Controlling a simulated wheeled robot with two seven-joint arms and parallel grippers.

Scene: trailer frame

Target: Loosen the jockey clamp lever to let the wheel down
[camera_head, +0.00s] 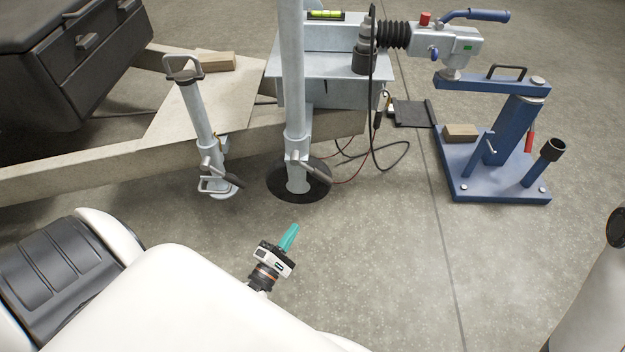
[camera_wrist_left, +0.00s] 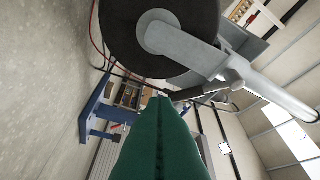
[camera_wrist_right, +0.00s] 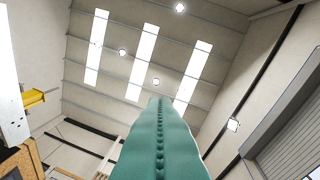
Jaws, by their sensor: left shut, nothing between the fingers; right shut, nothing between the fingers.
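The jockey wheel is a black disc (camera_head: 285,187) under an upright grey tube (camera_head: 292,80) in the middle of the head view. A grey clamp (camera_head: 297,150) sits low on the tube, with a short lever (camera_head: 314,169) slanting down to the right. My left gripper (camera_head: 291,236) has teal fingers, shut and empty, in front of and below the wheel, apart from it. In the left wrist view the wheel (camera_wrist_left: 122,35) and its grey fork (camera_wrist_left: 185,48) fill the top, beyond the shut fingers (camera_wrist_left: 160,105). My right gripper (camera_wrist_right: 158,105) is shut and empty, pointing towards the ceiling.
A second grey leg with a top handle (camera_head: 184,68) stands left of the wheel, by the trailer frame (camera_head: 80,168). A blue stand (camera_head: 490,180) holding a coupling (camera_head: 450,45) is at right. Cables hang behind the tube. The floor right of my left gripper is clear.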

